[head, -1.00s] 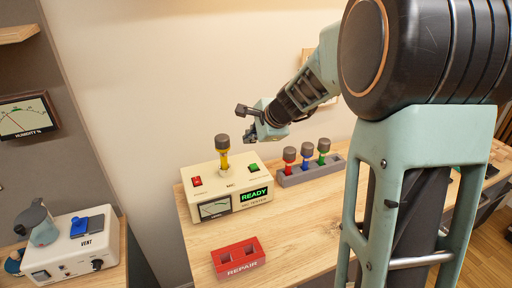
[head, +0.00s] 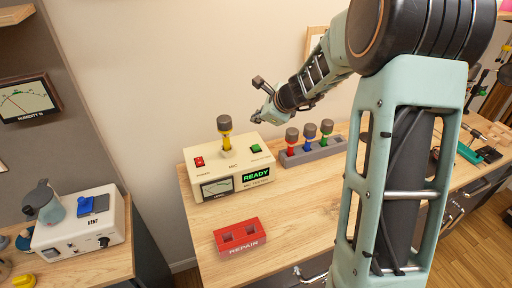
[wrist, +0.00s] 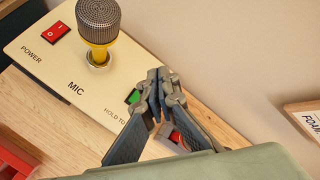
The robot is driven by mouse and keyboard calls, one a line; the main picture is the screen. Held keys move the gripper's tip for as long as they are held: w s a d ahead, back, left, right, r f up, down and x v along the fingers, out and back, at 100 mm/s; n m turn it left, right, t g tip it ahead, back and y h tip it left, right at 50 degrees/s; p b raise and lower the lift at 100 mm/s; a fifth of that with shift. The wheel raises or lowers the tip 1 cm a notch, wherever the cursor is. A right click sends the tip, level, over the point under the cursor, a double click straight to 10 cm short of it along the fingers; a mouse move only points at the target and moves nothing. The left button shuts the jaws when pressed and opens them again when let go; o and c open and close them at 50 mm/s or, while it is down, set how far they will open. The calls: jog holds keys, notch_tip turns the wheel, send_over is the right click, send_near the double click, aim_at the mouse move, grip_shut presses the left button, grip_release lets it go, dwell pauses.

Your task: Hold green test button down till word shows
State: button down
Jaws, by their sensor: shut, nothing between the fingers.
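The cream mic tester box (head: 207,163) stands on the wooden table, and its display (head: 256,177) reads READY in green. The green button (head: 256,148) is on the right of its top. A yellow microphone (head: 226,141) with a grey head stands upright in the box's socket. My gripper (head: 257,119) is above the green button, apart from it in the head view. In the wrist view the gripper (wrist: 161,76) is shut and empty, its fingertips together. The green button (wrist: 133,97) shows there just left of the fingers, which partly cover it and the lettering beside it.
A grey rack (head: 316,151) with red, blue and green microphones stands right of the box. A red REPAIR tray (head: 240,237) lies in front. A red power switch (head: 199,162) is on the box's left. Bare tabletop (head: 310,200) lies in front of the rack.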

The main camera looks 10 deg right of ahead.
aim_at(257, 148)
jog(key=shift+f+b, duration=3.6)
jog(key=shift+f, duration=0.6)
jog(key=shift+f, duration=0.1)
jog(key=shift+f+b, duration=0.35)
jog(key=shift+b, duration=0.15)
jog(key=shift+f+b, duration=0.5)
jog(key=shift+b, duration=0.1)
dwell(2.0)
jog(key=shift+r+p, duration=0.85)
jog(key=shift+r, duration=0.1)
